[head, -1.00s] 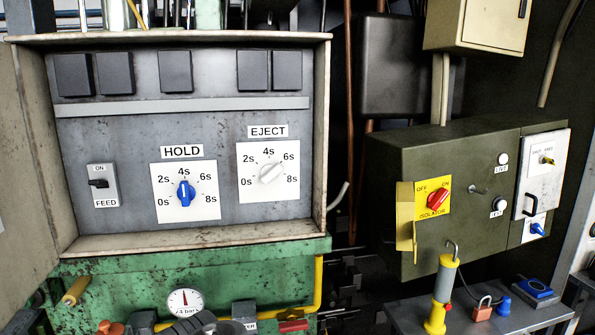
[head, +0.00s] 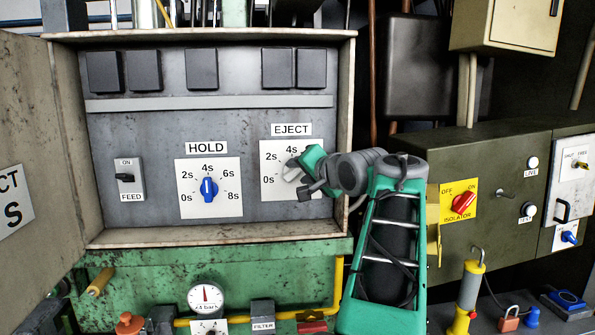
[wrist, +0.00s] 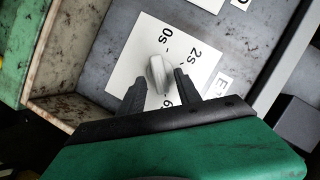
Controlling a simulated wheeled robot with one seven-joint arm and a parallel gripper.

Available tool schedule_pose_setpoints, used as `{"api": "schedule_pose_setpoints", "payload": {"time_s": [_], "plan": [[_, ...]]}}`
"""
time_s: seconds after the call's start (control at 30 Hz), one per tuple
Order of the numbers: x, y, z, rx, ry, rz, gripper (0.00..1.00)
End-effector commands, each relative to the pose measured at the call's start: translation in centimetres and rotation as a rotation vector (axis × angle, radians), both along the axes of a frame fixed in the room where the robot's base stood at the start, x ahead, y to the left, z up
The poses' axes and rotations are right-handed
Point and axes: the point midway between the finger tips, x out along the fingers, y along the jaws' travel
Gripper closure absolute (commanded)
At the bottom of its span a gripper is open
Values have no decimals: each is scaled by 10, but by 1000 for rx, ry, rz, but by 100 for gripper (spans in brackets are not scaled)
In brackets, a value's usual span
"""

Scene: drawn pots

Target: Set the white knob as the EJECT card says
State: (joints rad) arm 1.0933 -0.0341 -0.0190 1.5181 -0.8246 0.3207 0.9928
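The white knob (wrist: 158,70) sits on the EJECT dial plate (head: 272,152), in the grey panel's right part. In the wrist view my gripper (wrist: 159,82) is open, with its dark fingers on either side of the knob and gaps showing. The gripper also shows in the head view (head: 302,176), where it covers most of the knob and the dial's right half. The pointer's exact setting is hard to read. A card (head: 13,200) on the open left door is cut off by the picture edge; only "CT" and "S" show.
The blue HOLD knob (head: 209,189) is left of the EJECT dial, pointing near 4s. The FEED switch (head: 125,178) is farther left. The cabinet's raised rim (head: 345,140) runs close to my arm. The red isolator knob (head: 463,202) is to the right.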

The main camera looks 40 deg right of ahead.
Motion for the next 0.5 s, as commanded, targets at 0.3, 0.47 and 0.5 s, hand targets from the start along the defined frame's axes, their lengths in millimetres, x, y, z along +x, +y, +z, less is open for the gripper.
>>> {"api": "schedule_pose_setpoints", "payload": {"time_s": [0.3, 0.47, 0.5], "plan": [[17, -5, -5, -1, 1, -1, 60], [17, -5, -5, -1, 1, -1, 66], [17, -5, -5, -1, 1, -1, 69]]}}
